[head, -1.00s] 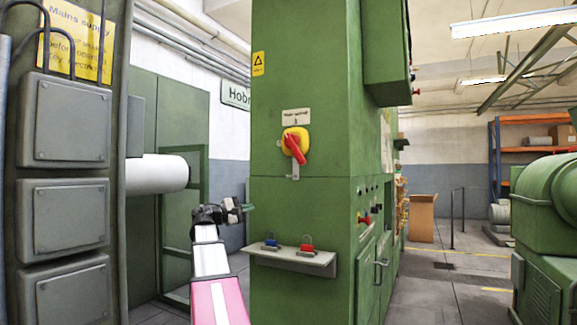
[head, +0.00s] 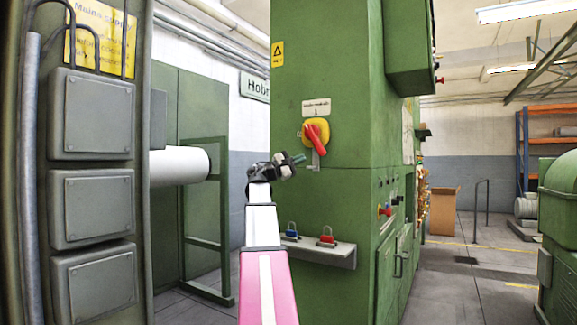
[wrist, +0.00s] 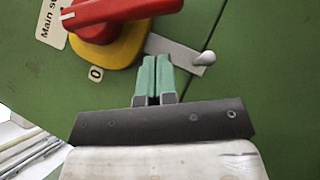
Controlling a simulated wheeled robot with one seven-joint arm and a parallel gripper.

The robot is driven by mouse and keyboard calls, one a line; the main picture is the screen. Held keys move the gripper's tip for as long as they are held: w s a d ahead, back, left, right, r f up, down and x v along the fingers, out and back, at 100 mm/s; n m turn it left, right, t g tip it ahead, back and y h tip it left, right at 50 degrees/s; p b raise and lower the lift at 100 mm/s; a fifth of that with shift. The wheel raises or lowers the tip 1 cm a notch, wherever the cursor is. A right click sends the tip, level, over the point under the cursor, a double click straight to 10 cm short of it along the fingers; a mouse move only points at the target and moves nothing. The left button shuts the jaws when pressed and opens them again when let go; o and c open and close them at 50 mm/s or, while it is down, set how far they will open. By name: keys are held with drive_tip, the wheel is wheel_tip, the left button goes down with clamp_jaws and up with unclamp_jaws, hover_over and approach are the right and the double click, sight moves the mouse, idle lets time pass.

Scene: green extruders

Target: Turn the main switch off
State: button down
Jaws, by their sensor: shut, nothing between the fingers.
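The main switch is a red handle (head: 315,139) on a yellow round plate (head: 324,128), on the front of a green cabinet. A white label is above it. In the wrist view, the red handle (wrist: 120,10) lies across the yellow plate (wrist: 122,50), with a "0" mark beside the plate's edge. My gripper (head: 300,159) is just left of and below the switch in the head view. In the wrist view my gripper (wrist: 157,60) has its green fingers together and empty, close to the plate's lower edge. Whether they touch it I cannot tell.
A metal hasp with a rounded knob (wrist: 204,58) sticks out beside the fingers. Below the switch, a shelf (head: 335,254) holds a blue padlock (head: 291,231) and a red padlock (head: 327,237). Grey boxes (head: 92,208) and a white roll (head: 179,165) stand at left.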

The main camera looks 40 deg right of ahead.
sight(318, 151)
drive_tip(key=shift+s+d+r, duration=0.45)
drive_tip(key=shift+s+r, duration=0.1)
drive_tip(key=shift+s, duration=0.3)
drive_tip(key=shift+s+d+r, duration=0.4)
drive_tip(key=shift+s+r, duration=0.15)
drive_tip(key=shift+s, duration=0.25)
drive_tip(key=shift+s+d+r+n+h, duration=0.1)
drive_tip(key=shift+s+d+n+h, duration=0.15)
drive_tip(key=shift+s+n, duration=0.25)
drive_tip(key=shift+s+d+r+n+h, duration=0.15)
drive_tip(key=shift+s+n+h, duration=0.25)
drive_tip(key=shift+s, duration=0.2)
drive_tip(key=shift+w, duration=0.1)
drive_tip(key=shift+f, duration=0.15)
